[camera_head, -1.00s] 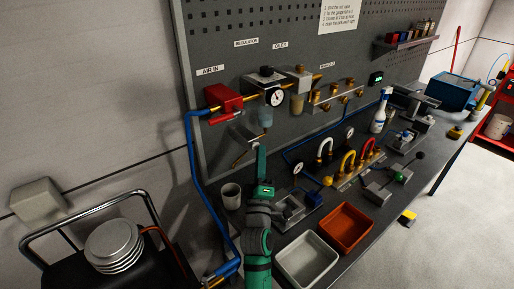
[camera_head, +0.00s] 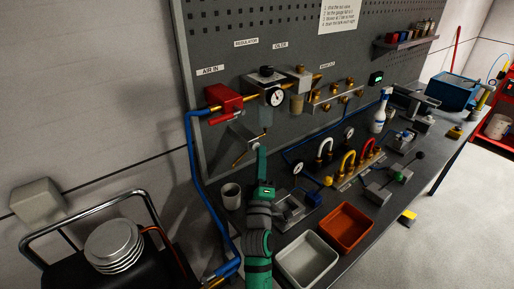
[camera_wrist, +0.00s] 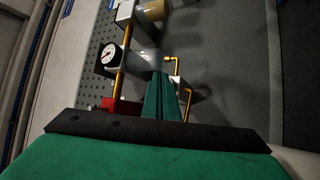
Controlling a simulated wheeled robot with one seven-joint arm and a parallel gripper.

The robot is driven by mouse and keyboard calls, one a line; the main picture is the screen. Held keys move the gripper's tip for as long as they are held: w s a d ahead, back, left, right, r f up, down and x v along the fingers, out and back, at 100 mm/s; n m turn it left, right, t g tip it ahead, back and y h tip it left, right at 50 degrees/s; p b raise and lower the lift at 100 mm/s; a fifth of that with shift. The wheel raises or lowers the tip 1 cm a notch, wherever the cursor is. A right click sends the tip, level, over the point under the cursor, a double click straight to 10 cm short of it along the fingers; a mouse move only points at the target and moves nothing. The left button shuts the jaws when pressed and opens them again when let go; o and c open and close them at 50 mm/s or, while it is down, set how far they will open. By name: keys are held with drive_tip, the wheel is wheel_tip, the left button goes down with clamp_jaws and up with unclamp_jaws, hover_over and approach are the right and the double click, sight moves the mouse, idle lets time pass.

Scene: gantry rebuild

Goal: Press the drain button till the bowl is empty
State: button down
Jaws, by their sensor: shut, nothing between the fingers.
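The bowl (camera_head: 265,115) hangs under the regulator, behind the round gauge (camera_head: 276,97). It shows in the wrist view as a greyish cylinder (camera_wrist: 146,60), with a thin brass elbow (camera_wrist: 172,61) at its lower end. The drain button is too small to make out. My gripper (camera_head: 262,148) is shut and empty, pointing up just below the bowl. In the wrist view the closed green fingers (camera_wrist: 161,97) reach near the bowl's lower end and cover part of that area. I cannot tell whether they touch it. The liquid level is unclear.
A grey bracket (camera_head: 243,134) with a brass rod sits close left of my fingers. The red air-in valve (camera_head: 224,98) and blue hose (camera_head: 194,165) are left. Below stand a grey cup (camera_head: 231,195), a white tray (camera_head: 307,260) and an orange tray (camera_head: 346,229).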

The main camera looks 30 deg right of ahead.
drive_tip(key=shift+s, duration=0.45)
drive_tip(key=s, duration=0.5)
drive_tip(key=shift+d, duration=0.25)
idle(0.6)
